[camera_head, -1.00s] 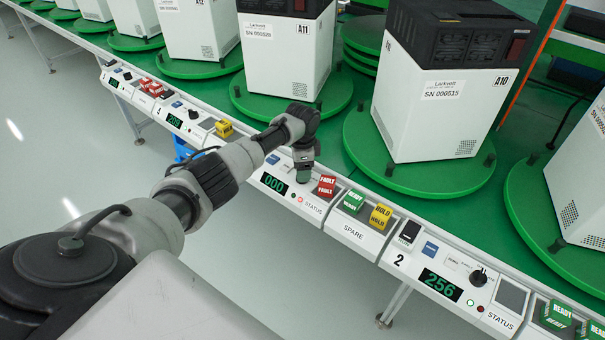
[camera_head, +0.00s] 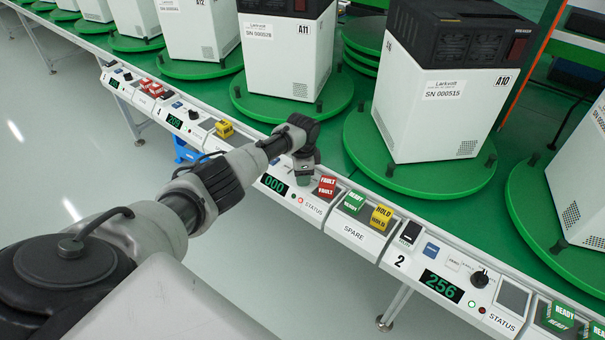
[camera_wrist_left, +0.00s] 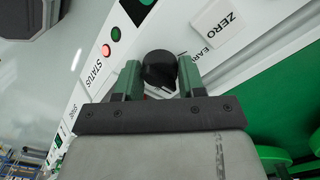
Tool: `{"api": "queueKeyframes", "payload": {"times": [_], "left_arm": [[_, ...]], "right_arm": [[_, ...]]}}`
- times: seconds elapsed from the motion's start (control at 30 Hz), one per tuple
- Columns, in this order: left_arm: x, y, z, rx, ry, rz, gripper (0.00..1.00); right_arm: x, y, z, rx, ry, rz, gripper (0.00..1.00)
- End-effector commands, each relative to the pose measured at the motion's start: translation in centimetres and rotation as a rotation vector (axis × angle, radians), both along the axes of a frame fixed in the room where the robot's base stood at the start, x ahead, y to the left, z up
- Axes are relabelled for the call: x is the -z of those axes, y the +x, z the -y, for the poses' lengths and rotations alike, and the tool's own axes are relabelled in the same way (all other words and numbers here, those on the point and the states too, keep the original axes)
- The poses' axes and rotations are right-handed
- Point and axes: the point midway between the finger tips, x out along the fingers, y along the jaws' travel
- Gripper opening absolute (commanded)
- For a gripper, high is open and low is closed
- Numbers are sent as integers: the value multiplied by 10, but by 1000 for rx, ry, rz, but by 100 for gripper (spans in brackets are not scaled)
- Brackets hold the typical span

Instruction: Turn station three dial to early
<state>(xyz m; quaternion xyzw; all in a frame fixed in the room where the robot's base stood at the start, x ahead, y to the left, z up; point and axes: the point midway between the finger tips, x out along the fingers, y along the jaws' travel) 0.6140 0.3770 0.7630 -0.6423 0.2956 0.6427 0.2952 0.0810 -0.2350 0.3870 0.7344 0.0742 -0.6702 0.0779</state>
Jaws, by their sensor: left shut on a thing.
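The dial (camera_wrist_left: 158,68) is a black round knob on a white station panel, seen in the left wrist view. My left gripper (camera_wrist_left: 160,78) has its two green fingers on either side of the knob and is shut on it. In the head view my left gripper (camera_head: 304,172) points down over the panel with the green 000 display (camera_head: 274,184); the knob is hidden behind it there. Part of a label ending in EARLY or similar shows beside the knob, partly covered. My right gripper is not in view.
Red FAULT (camera_head: 326,187), green READY (camera_head: 352,201) and yellow HOLD (camera_head: 381,217) blocks stand to the right along the panel strip. Station 2's dial (camera_head: 480,278) is further right. White cabinets (camera_head: 287,55) on green turntables stand behind the strip.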

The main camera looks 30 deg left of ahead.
Motion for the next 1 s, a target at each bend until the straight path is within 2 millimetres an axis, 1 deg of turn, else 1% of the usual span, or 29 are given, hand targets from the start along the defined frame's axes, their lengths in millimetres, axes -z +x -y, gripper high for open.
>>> {"api": "queueKeyframes", "payload": {"times": [0.17, 0.37, 0.57, 1.0], "left_arm": [[-1, 0, 0, -27, -1, -1, 16], [-2, 0, 1, -124, -1, -2, 16], [-2, 0, 1, -288, -1, -2, 16], [-2, 0, 1, -707, -1, 0, 16]], "right_arm": [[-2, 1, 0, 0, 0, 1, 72], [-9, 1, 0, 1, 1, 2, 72], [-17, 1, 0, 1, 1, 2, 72], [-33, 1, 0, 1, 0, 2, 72]]}}
